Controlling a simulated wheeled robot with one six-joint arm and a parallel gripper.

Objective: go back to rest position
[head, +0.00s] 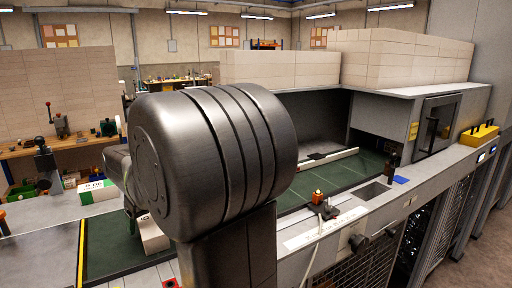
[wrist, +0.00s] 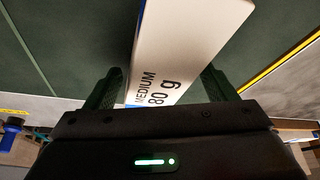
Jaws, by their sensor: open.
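In the wrist view my gripper (wrist: 160,80) is open, with one dark green finger on each side of a white paper ream (wrist: 185,45) marked "MEDIUM 80 g". Gaps show between the fingers and the ream, though how deep it sits between them is unclear. In the head view a white ream (head: 153,235) lies on the green conveyor belt (head: 110,258), partly hidden by my large arm link. My gripper is mostly hidden behind that link there. Another ream, white and green (head: 97,191), lies further back at the left.
The belt continues right into a grey machine housing (head: 412,112). A small device with an orange top (head: 318,198) and a dark bottle (head: 393,168) stand on the near ledge. A yellow toolbox (head: 479,134) sits at far right. A cluttered wooden bench (head: 80,144) is at left.

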